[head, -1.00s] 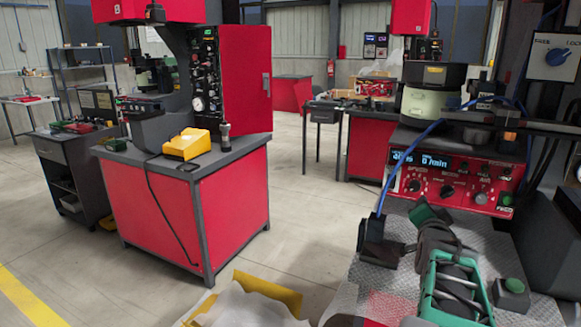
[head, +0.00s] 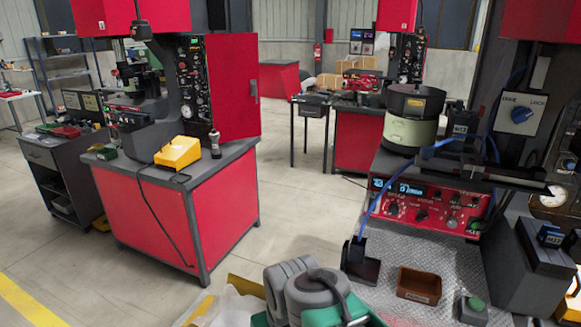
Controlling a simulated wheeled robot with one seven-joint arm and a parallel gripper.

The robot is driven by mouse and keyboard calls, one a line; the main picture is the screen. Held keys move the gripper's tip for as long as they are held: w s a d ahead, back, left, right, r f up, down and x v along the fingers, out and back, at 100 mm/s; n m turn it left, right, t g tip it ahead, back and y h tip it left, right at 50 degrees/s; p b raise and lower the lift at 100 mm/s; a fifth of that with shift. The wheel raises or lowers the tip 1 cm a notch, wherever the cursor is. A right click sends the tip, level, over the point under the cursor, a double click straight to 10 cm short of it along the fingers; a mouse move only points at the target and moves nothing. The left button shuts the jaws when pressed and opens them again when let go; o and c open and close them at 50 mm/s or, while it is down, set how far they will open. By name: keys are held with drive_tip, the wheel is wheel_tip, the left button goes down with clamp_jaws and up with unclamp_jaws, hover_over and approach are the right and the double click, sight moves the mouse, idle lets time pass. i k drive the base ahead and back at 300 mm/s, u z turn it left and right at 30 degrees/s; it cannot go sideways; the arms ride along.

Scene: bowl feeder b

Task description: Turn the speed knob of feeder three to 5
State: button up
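A bowl feeder with a dark round top and pale green drum (head: 408,132) stands at the right. Below it is a red control panel (head: 430,228) with a lit blue display (head: 411,189), whose digits I cannot read surely. A row of dark knobs sits under the display: a left knob (head: 393,208), a middle knob (head: 421,215) and a right knob (head: 452,222). Their labels and pointer settings are too small to read. I cannot tell which feeder number this is. My grey and green arm links show at the bottom; my gripper's fingertips are not visible.
A brown tray (head: 419,285), a green button box (head: 473,307) and a dark block (head: 360,263) with a blue cable are on the metal plate. A red workbench (head: 185,215) stands left; floor between is clear.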

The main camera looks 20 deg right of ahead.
sight(393, 209)
drive_tip(key=z, duration=1.35)
drive_tip(key=k, duration=1.3)
drive_tip(key=u, duration=0.8)
drive_tip(key=i, duration=0.6)
drive_tip(key=u, duration=0.75)
drive_tip(key=i, duration=0.9)
drive_tip(key=z, duration=0.8)
drive_tip(key=i, duration=0.4)
drive_tip(key=z, duration=0.4)
